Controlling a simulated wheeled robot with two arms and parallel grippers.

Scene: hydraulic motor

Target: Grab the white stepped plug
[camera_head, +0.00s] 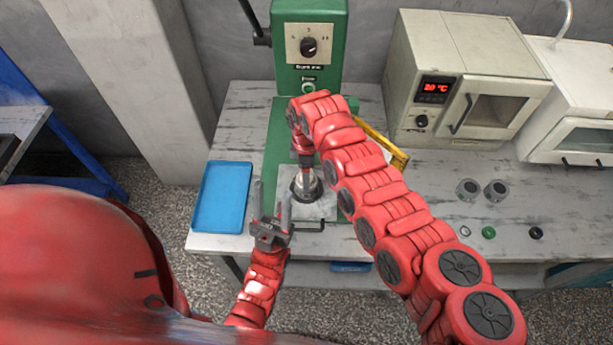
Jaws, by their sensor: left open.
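A small pale piece (465,231) lies on the right part of the table, and it may be the white stepped plug; it is too small to make out steps. My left gripper (271,203) is open and empty at the table's front edge, fingers pointing away from me. It is far to the left of the pale piece. My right arm reaches across to the green press. My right gripper (306,184) points down over a grey metal plate (322,208) there; its jaws and anything between them are unclear.
A green piece (488,232), a dark piece (536,233) and two grey cylinders (468,189) (497,190) are near the pale piece. A blue tray (222,197) lies left.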

